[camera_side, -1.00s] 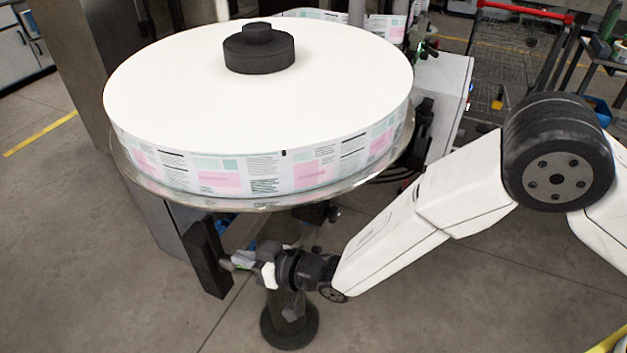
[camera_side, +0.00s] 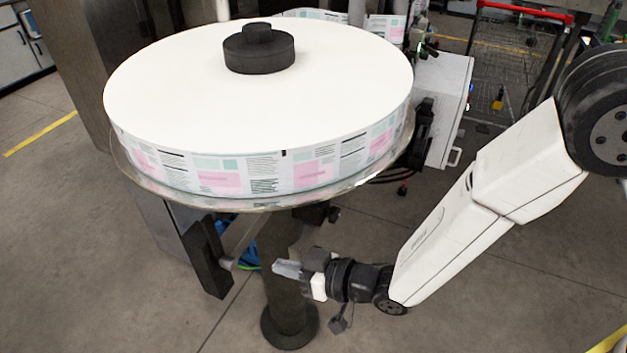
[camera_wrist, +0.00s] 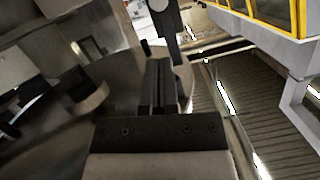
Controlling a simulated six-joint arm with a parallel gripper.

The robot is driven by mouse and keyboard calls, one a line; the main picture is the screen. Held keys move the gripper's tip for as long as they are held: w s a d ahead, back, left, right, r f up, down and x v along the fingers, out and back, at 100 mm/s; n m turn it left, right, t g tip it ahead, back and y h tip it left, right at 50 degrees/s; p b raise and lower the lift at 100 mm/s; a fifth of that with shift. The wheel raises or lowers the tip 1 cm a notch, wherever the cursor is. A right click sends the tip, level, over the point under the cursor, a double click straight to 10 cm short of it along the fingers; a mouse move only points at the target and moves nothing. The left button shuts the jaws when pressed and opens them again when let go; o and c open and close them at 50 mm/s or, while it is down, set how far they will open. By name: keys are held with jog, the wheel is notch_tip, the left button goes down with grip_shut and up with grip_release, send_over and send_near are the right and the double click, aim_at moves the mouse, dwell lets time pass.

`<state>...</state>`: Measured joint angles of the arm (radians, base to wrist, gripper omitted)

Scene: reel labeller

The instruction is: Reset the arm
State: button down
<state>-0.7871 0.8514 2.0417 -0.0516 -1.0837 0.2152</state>
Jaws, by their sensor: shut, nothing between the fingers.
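My gripper (camera_side: 281,269) is below the reel table in the side view, in front of the dark support post (camera_side: 287,308). Its fingers point left and are shut with nothing between them. They also show in the wrist view (camera_wrist: 160,70), pointing up the picture. A large label reel (camera_side: 180,90) with a white top and printed labels round its edge lies on a round metal plate (camera_side: 270,205). A black hub (camera_side: 259,50) stands at the reel's middle. The gripper is apart from the reel and plate.
A black block (camera_side: 207,260) on a rod hangs under the plate, left of my gripper. A white box (camera_side: 443,110) stands right of the reel. A wire cart (camera_side: 510,65) with a red handle is behind. The floor at the lower left is clear.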

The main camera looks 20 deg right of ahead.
dwell(0.3)
jog(key=w+d+r+m+g+h, duration=0.15)
jog(key=d+h, duration=0.25)
jog(key=d, duration=0.7)
jog(key=w+d+r+m+g+h, duration=0.15)
jog(key=d+h, duration=0.25)
jog(key=d, duration=0.8)
jog(key=s+d+r+m+g+h, duration=0.2)
jog(key=s+d+m+g+h, duration=0.1)
jog(key=s+d, duration=0.9)
jog(key=d+m+g, duration=0.1)
jog(key=d, duration=0.3)
jog(key=shift+s+r+g, duration=0.15)
jog(key=shift+s+g, duration=0.1)
jog(key=shift+g, duration=0.05)
